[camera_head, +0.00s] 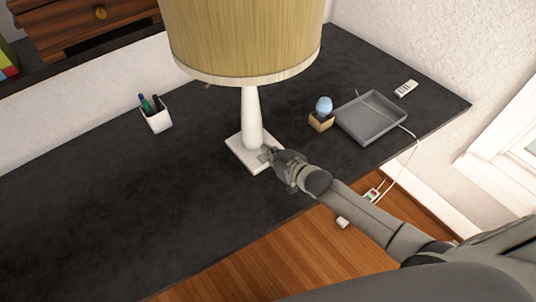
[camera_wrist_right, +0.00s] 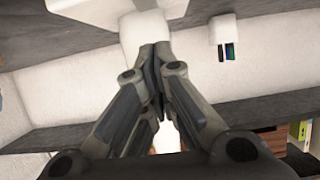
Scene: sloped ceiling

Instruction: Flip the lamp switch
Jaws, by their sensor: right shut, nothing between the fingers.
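The lamp stands on the dark desk in the head view, with a tan drum shade (camera_head: 245,40), a white stem (camera_head: 251,115) and a square white base (camera_head: 240,151). I cannot make out the lamp switch; the gripper may hide it. My right gripper (camera_head: 268,153) is at the front right of the base, close against the foot of the stem. In the right wrist view its fingers (camera_wrist_right: 155,75) are shut with nothing between them, and the white lamp base (camera_wrist_right: 100,10) is just past the tips. I cannot tell whether they touch. My left gripper is not in view.
The dark desk (camera_head: 110,200) is clear at the left. A white pen cup (camera_head: 157,122) stands behind the lamp to the left. A small wooden holder with a blue ball (camera_head: 323,106), a grey tray (camera_head: 371,118) and a white remote (camera_head: 405,88) are at the right.

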